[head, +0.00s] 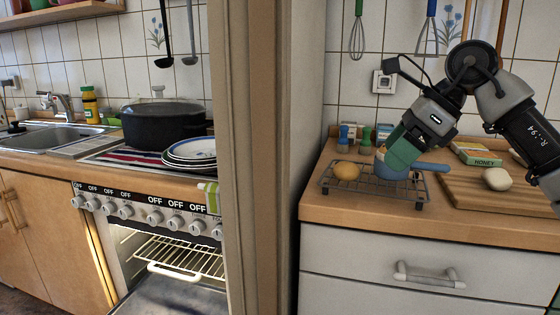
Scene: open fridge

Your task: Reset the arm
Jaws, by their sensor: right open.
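My right arm comes in from the right edge. Its gripper (395,163) points down over a small blue pan (432,168) on a wire rack (372,185). The green fingers overlap the pan's bowl in the picture, and I cannot tell whether they touch it. The fingers are open, though the gap between them is hard to see. My left gripper is not in view.
A cutting board (475,192) with a pale lump (497,179) lies right. A tall beige panel (257,150) divides the view; left are a black pot (163,128) and open oven (180,258).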

